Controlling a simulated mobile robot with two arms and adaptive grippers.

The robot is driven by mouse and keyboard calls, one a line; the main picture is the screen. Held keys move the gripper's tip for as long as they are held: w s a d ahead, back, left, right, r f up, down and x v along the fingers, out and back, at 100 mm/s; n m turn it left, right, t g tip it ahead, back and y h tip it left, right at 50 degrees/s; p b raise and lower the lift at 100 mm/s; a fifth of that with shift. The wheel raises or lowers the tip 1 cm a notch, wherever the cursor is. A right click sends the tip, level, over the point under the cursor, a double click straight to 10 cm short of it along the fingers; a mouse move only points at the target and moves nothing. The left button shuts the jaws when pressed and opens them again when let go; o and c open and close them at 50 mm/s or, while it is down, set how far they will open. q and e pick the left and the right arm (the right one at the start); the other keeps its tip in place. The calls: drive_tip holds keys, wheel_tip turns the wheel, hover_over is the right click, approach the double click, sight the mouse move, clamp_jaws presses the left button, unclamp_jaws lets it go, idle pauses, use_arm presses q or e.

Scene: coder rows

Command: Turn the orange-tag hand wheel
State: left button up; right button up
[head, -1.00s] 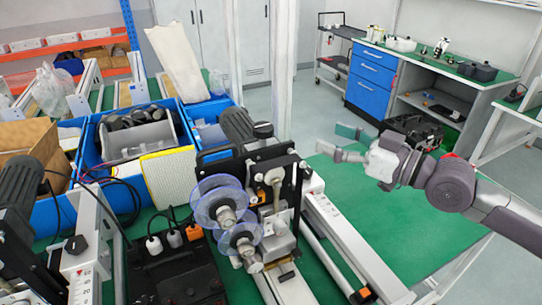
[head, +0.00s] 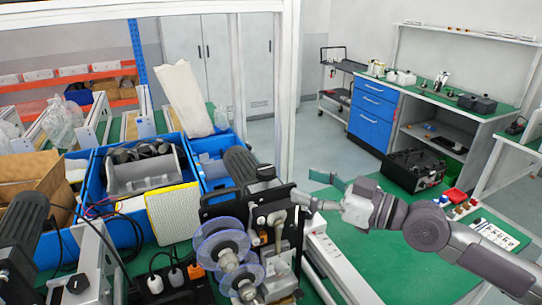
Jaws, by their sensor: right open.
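The coder machine (head: 272,212) stands on the green bench in the lower middle, with translucent blue discs (head: 222,245) on its front. My left gripper is out of view.
Blue bins (head: 118,225) with parts stand behind and left of the machine. Green bench top is bare below my right arm.

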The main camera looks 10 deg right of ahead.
sight(275, 174)
drive_tip(key=p+x, duration=0.4)
drive_tip(key=x, duration=0.4)
drive_tip(key=shift+w+a+r+p, duration=0.1)
drive_tip(key=shift+a+p, duration=0.1)
drive_tip(key=shift+p, duration=0.2)
drive_tip(key=shift+w+a, duration=0.2)
drive_tip(key=shift+w, duration=0.05)
drive_tip(key=shift+c, duration=0.2)
